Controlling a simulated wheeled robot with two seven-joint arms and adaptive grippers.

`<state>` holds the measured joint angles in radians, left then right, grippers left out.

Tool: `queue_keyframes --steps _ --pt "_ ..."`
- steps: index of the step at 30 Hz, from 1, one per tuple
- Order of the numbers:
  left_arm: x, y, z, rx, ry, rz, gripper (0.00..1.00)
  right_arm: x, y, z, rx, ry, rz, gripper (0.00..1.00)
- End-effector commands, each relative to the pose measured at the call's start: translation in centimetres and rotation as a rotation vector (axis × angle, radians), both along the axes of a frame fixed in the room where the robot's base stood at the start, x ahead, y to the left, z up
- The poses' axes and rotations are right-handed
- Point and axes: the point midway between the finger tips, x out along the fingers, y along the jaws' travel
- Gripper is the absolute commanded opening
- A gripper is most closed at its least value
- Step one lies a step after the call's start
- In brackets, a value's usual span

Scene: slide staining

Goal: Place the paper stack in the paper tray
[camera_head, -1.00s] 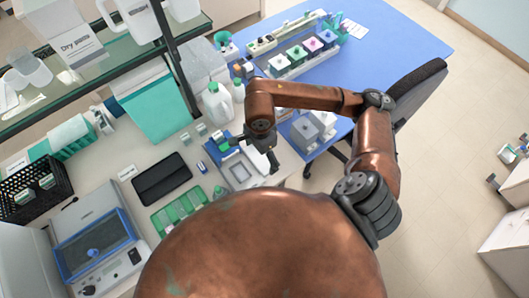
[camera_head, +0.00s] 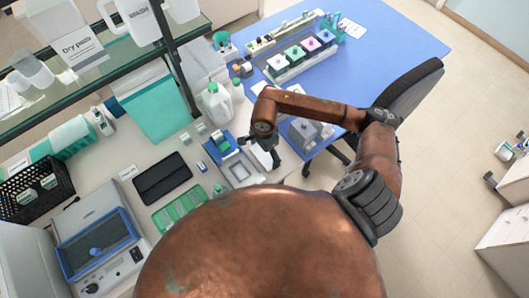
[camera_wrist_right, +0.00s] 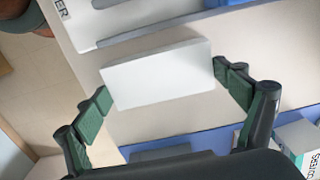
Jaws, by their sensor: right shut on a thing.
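The paper stack (camera_wrist_right: 158,76) is a flat white block in the right wrist view. My right gripper (camera_wrist_right: 163,83) is shut on it, with a green-padded finger at each short end. The paper tray (camera_wrist_right: 170,27) shows just beyond the stack, a pale tray with a grey edge; the stack is apart from it in the picture. In the head view the tray (camera_head: 233,183) lies on the pale bench, and my right gripper (camera_head: 264,152) hangs close to its right side. The stack is small and partly hidden there. My left gripper is not in view.
A blue holder (camera_head: 221,147) stands just behind the tray. A green slide tray (camera_head: 181,208) and a dark flat pad (camera_head: 162,178) lie to its left. A white jug (camera_head: 217,103) stands behind. Bench edge and floor are to the right.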

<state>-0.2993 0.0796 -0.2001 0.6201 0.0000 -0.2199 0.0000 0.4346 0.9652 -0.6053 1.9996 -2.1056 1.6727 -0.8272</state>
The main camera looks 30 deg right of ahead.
Motion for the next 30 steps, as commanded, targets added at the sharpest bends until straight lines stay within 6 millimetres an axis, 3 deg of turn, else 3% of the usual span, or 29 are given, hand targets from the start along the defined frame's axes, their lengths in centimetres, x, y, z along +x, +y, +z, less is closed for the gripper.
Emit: queue_keyframes --steps 5,6,9,21,25,30 --pt "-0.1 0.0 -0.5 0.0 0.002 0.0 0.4 0.0 0.0 -0.4 0.0 0.0 0.0 0.63" --pt "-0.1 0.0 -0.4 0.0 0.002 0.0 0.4 0.0 0.0 -0.3 0.0 0.0 0.0 0.93" --pt "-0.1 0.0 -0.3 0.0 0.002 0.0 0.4 0.0 0.0 -0.2 0.0 0.0 0.0 1.0" --pt "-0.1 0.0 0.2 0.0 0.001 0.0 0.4 0.0 0.0 0.2 0.001 0.0 -0.001 1.0" --pt "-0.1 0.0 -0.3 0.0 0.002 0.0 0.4 0.2 0.0 2.0 -0.001 -0.005 0.0 1.0" --pt "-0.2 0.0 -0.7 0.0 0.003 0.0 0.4 0.2 -0.1 5.6 -0.002 -0.005 0.002 1.0"
